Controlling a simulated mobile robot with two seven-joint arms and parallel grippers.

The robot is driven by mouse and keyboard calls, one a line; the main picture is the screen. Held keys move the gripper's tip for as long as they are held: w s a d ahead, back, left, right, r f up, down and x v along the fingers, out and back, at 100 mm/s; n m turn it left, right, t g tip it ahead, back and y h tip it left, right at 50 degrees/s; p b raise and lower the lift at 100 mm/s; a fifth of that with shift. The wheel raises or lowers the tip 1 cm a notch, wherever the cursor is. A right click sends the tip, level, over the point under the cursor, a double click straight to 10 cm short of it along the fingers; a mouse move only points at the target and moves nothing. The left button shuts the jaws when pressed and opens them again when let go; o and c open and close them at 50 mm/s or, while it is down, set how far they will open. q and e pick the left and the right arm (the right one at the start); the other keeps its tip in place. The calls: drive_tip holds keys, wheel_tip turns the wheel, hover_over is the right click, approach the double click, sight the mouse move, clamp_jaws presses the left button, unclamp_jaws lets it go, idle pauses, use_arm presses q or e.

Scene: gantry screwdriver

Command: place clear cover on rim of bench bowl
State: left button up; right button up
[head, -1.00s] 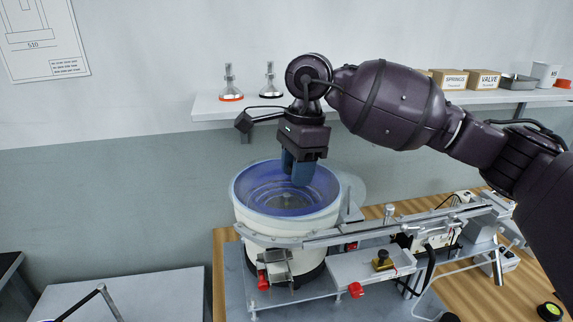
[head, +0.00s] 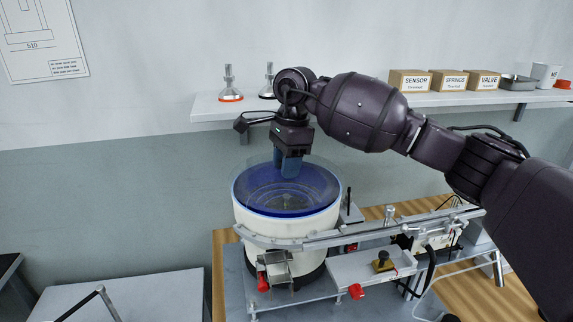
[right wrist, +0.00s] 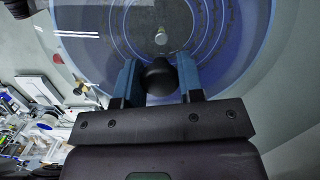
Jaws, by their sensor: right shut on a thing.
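The bench bowl (head: 262,225) is a white drum with a blue stepped inside, standing on the bench unit in the head view. The clear cover (head: 318,174) is a transparent disc over the bowl's mouth, its back edge a little past the bowl's back rim. I cannot tell whether it touches the rim. My right gripper (head: 289,172) points down above the bowl. In the right wrist view its blue fingers are shut on the cover's black knob (right wrist: 160,78), with the blue bowl showing through the cover (right wrist: 78,34). My left gripper is out of view.
A metal rail (head: 335,238) runs right from the bowl's front, above the wooden bench (head: 228,237). A wall shelf (head: 212,108) behind holds metal fittings and labelled boxes (head: 410,80). A grey table (head: 140,290) stands at the lower left.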

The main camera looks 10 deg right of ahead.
drive_tip(key=shift+f, duration=0.15)
drive_tip(key=shift+f, duration=0.35)
drive_tip(key=shift+f, duration=0.2)
drive_tip(key=o, duration=1)
drive_tip(key=shift+o, duration=0.2)
